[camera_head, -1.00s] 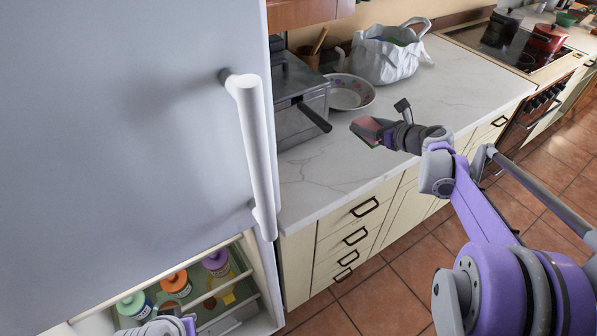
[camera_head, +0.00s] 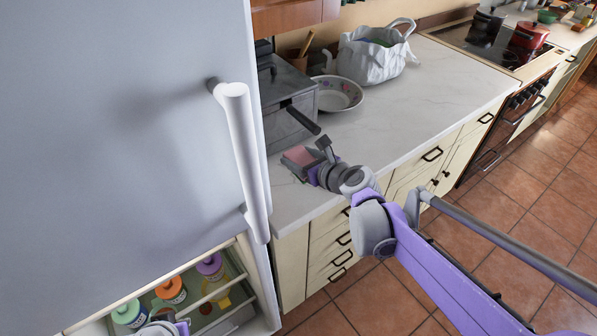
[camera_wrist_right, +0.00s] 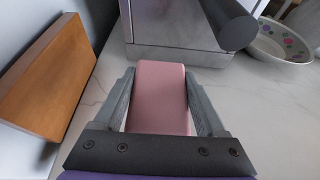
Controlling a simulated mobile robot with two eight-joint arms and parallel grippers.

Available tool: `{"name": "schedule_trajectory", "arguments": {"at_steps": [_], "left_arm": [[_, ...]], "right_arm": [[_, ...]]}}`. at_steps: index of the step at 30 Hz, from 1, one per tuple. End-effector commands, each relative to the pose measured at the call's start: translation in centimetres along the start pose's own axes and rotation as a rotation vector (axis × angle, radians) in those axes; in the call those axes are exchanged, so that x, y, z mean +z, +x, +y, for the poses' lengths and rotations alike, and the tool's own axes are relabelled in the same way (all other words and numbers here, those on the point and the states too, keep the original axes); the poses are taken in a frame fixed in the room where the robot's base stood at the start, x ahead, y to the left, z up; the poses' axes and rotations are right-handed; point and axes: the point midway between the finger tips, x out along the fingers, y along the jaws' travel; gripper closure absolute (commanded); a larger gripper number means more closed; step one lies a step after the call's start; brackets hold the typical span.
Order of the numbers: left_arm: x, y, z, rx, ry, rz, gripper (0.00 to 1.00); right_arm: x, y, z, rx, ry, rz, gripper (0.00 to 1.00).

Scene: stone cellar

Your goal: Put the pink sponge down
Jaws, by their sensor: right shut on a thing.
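The pink sponge (camera_wrist_right: 160,98) is a pink block held between the two fingers of my right gripper (camera_wrist_right: 162,105) in the right wrist view. In the head view the right gripper (camera_head: 305,165) is over the near left part of the pale counter (camera_head: 395,125), with the pink sponge (camera_head: 297,156) at its tip. The gripper is shut on the sponge. I cannot tell whether the sponge touches the counter. My left gripper (camera_head: 165,327) shows only in part at the bottom edge by the open lower compartment, and its fingers are not clear.
A metal appliance (camera_head: 290,105) with a dark handle stands just behind the sponge. A patterned bowl (camera_head: 338,94) and a white bag (camera_head: 375,55) stand further back. A wooden block (camera_wrist_right: 45,85) is at the left in the wrist view. The counter to the right is clear.

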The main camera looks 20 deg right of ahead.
Motion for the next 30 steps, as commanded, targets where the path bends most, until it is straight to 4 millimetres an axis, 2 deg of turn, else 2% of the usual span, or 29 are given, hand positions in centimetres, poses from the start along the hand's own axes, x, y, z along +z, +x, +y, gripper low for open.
{"name": "schedule_trajectory", "arguments": {"at_steps": [7, 12, 26, 27, 30], "left_arm": [[0.2, 0.4, 0.0, 0.0, 0.0, -0.001, 1.0], [0.5, 0.7, 0.0, 0.0, 0.0, -0.003, 1.0], [0.6, 0.9, 0.0, 0.0, 0.0, -0.004, 1.0], [0.6, 0.9, 0.0, 0.0, 0.0, -0.004, 1.0], [0.6, 0.8, 0.0, 0.0, 0.0, -0.003, 1.0]], "right_arm": [[-2.2, 0.9, -0.1, 0.0, 0.0, 0.001, 0.78], [-4.6, 1.9, -0.1, 0.0, 0.0, 0.001, 0.78], [-5.5, 2.2, 0.3, 0.0, 0.0, 0.001, 0.78], [-5.4, 2.2, 0.3, 0.0, 0.0, 0.001, 0.21], [-5.3, 2.2, 0.3, 0.0, 0.0, 0.001, 0.03]]}}
